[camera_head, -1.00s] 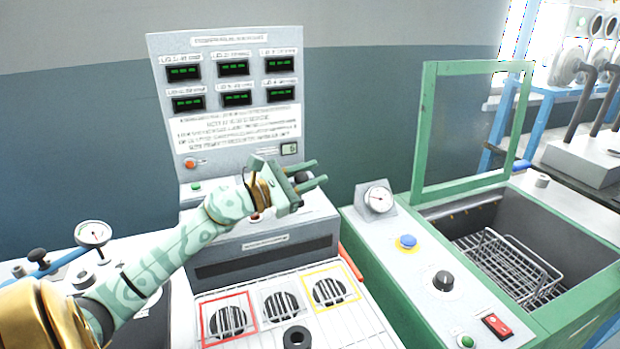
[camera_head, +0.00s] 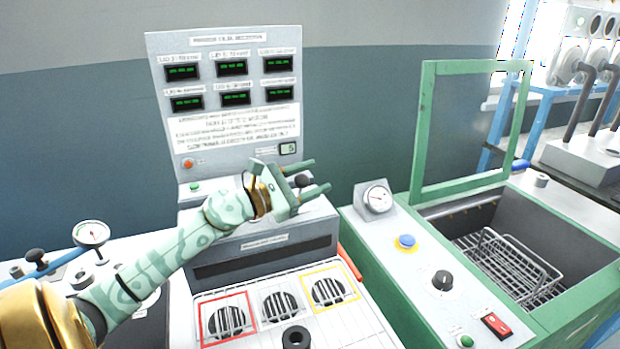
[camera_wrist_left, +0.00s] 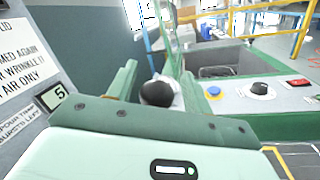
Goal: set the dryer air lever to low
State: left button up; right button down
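My left gripper (camera_head: 320,175) reaches in from the left above the sloped top of the grey blower unit (camera_head: 290,228). Its two green fingers are apart. A dark round knob (camera_head: 303,181), which looks like the air lever's ball, shows between the fingers. In the left wrist view the black knob (camera_wrist_left: 158,93) stands between the two fingers, with a gap visible at its left; I cannot tell whether either finger touches it. The lever's stem and any low or high marking are hidden by the gripper. My right gripper is not in view.
A grey panel (camera_head: 220,40) with several green displays stands behind the unit. A wire grille (camera_head: 350,320) with red and yellow frames lies in front. At right is a green-edged tank (camera_head: 430,255) with gauge (camera_head: 378,197), blue button (camera_head: 406,242) and black dial (camera_head: 443,281).

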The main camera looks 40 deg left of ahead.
pick_arm(q)
jog(key=v, duration=1.6)
jog(key=shift+s, duration=0.15)
